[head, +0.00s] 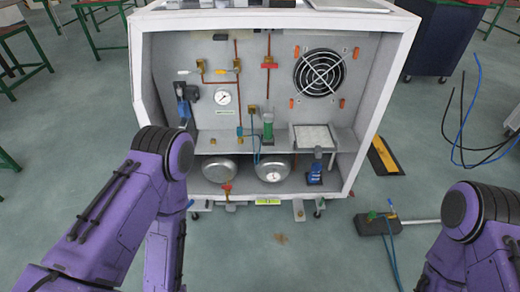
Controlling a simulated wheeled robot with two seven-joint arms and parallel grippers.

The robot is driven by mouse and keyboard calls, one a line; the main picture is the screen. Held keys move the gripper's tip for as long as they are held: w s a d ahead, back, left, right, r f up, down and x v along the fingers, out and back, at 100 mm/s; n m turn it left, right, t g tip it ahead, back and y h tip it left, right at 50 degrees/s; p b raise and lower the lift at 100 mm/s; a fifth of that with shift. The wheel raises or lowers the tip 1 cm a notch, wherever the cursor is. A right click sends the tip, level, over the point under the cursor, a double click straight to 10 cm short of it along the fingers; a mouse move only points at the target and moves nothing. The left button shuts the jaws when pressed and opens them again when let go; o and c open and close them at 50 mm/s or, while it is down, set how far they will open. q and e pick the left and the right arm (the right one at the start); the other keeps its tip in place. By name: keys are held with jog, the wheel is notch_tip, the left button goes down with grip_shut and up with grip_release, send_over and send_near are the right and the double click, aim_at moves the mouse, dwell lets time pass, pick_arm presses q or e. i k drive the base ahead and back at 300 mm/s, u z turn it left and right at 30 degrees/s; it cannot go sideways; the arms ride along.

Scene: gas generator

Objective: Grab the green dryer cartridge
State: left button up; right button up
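A small upright green cylinder (268,127), which looks like the dryer cartridge, stands on the middle shelf of the open white cabinet (142,75). It is just right of the cabinet's centre, with a thin blue tube and brass-coloured piping close to its left. My two purple arms come in from the lower left and lower right. Both grippers are outside the view, so their state does not show. No gripper is seen at the green cylinder.
A white-topped box (314,138) stands right of the cylinder. Two silver tanks (219,170) and a blue device (315,174) sit below. A pressure gauge (223,97) and round fan (319,73) are on the back wall. A grey foot-pedal-like unit (378,224) lies on the floor.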

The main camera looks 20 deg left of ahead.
aim_at(268, 118)
jog(key=u, duration=0.55)
jog(key=k, duration=0.15)
jog(key=z, duration=1.35)
jog(key=i, duration=1.45)
jog(key=u, duration=0.9)
